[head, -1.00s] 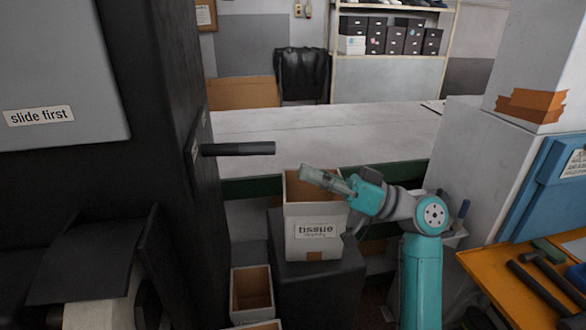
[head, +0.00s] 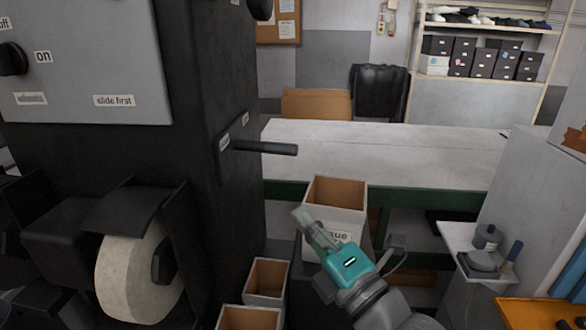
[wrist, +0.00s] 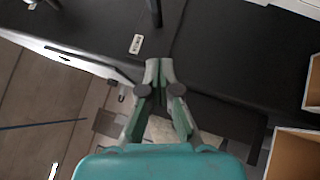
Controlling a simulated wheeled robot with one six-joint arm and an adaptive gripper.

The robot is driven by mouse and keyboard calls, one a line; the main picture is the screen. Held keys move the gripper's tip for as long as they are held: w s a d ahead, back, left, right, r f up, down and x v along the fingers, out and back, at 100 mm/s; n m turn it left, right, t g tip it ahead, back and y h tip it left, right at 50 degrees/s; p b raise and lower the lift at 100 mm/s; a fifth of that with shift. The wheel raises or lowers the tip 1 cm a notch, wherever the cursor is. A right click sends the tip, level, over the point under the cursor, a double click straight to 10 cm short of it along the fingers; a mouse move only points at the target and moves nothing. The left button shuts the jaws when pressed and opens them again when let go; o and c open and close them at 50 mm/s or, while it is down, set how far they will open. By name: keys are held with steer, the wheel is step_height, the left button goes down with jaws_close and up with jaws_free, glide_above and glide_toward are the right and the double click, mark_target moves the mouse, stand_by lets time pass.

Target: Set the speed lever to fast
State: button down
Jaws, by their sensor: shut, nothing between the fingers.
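The speed lever appears to be the dark bar (head: 266,148) sticking out to the right from the side of the black machine (head: 215,75). Two small labels sit by its slot, one lower (head: 224,143) and one higher (head: 245,118), too small to read. The lever lies nearer the lower label. My gripper (head: 302,214) is shut and empty, below and slightly right of the lever, apart from it, in front of the tissue box. In the wrist view my fingertips (wrist: 159,64) meet, and a dark bar (wrist: 156,12), likely the lever, shows beyond them near a label (wrist: 136,44).
The tissue box (head: 336,192) stands open behind my gripper. Smaller open boxes (head: 267,279) stand lower left of it. A long pale bench (head: 400,150) runs behind. A grey shelf with small items (head: 480,250) is at right. Space between lever and gripper looks free.

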glide_toward(270, 152)
steer(key=w+a, duration=0.3)
steer(key=a, duration=0.1)
steer(key=shift+w+r+n, duration=0.3)
steer(key=shift+w+r, duration=0.35)
steer(key=shift+w, duration=0.1)
steer(key=w, duration=0.5)
steer(key=w+d, duration=0.1)
steer(key=w, duration=0.2)
steer(key=shift+w+r, duration=0.1)
steer(key=shift+w, duration=0.1)
steer(key=shift+d, duration=0.1)
